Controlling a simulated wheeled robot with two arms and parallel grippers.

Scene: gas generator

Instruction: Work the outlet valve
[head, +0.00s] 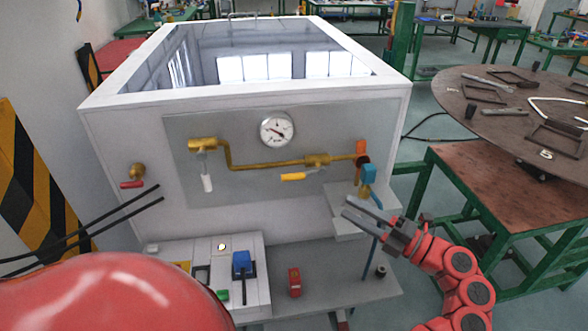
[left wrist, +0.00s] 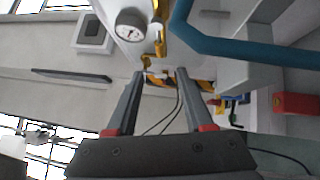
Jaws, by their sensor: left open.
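On the front panel of the white generator box, a brass pipe (head: 265,165) carries several valves. One valve has a yellow handle (head: 293,177), one a white handle (head: 207,183). At the right end, an orange handle (head: 361,147) sits above a blue fitting (head: 368,173) with a blue hose. A separate valve with a red handle (head: 131,185) is at the left. I cannot tell which is the outlet valve. My left gripper (head: 346,207) is open and empty, pointing left below the blue fitting. In the left wrist view its fingers (left wrist: 161,72) are apart; the blue hose (left wrist: 250,50) passes close by.
A round gauge (head: 277,130) is above the pipe. A small white shelf (head: 345,224) juts out near my left gripper. A switch box (head: 205,265) and a red block (head: 295,282) are lower down. A round table (head: 500,110) is at the right. Black cables run at the left.

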